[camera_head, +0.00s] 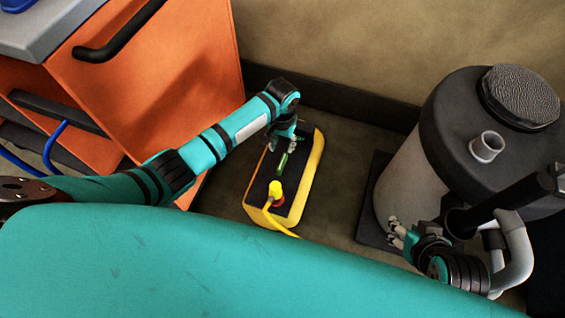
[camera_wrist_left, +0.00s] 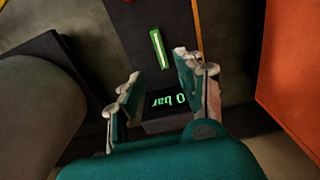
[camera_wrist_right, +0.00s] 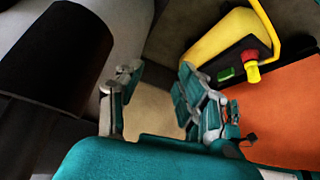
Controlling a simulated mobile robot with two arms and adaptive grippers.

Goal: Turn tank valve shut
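A grey tank (camera_head: 405,178) with a black lid (camera_head: 455,120) stands at the right of the head view; its side also shows in the left wrist view (camera_wrist_left: 40,115). A black bar-like part (camera_head: 515,198) and a grey bent pipe (camera_head: 515,245) are at its near side; I cannot tell which part is the valve. My right gripper (camera_head: 397,233) is low beside the tank, open and empty in its wrist view (camera_wrist_right: 158,75). My left gripper (camera_head: 286,143) is over the far end of a yellow and black box (camera_head: 312,170), open, with a "0 bar" display (camera_wrist_left: 168,101) showing between its fingers.
The box bears a green lit strip (camera_wrist_left: 159,48) and a red and yellow knob (camera_head: 276,192), with a yellow tube nearby. An orange cabinet (camera_head: 185,70) with a black handle stands at the left. Bare floor (camera_head: 345,150) lies between box and tank.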

